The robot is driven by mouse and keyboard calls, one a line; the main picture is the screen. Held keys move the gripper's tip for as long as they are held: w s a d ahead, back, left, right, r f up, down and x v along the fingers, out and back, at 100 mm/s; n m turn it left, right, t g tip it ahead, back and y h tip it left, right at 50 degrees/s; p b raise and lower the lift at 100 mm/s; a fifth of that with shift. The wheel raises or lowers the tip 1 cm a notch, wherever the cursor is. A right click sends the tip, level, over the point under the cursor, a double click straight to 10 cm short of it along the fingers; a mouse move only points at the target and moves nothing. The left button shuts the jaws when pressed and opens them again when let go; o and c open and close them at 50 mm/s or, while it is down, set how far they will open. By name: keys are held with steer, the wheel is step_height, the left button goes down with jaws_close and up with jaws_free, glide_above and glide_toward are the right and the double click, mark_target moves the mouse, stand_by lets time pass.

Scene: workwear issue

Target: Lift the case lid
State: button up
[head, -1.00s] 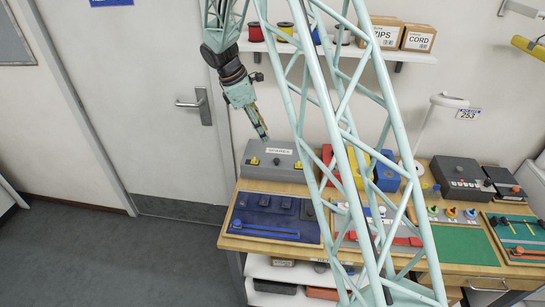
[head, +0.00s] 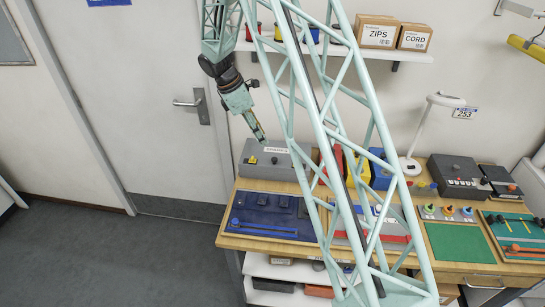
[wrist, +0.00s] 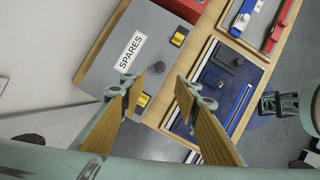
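The grey case (head: 285,160) with a SPARES label stands shut at the back left of the workbench. It also fills the upper left of the wrist view (wrist: 160,62). Two yellow latches sit on it, a far one (wrist: 179,37) and a near one (wrist: 142,98) close to my left finger in the wrist view. My gripper (head: 263,139) is above the case, pointing down at it. In the wrist view my gripper (wrist: 163,82) has its fingers wide apart with nothing between them. It appears clear of the lid.
A blue tray (head: 240,215) with dark parts and a blue bar lies in front of the case. Red, yellow and blue items stand right of the case, partly behind my arm. A lamp (head: 410,165) and a dark box (head: 455,170) are farther right. A shelf (head: 400,53) hangs above.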

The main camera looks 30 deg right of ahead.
mark_target(274, 158)
steer(key=x, duration=1.3)
steer(key=shift+a, duration=0.1)
steer(key=shift+c, duration=0.3)
jaws_close()
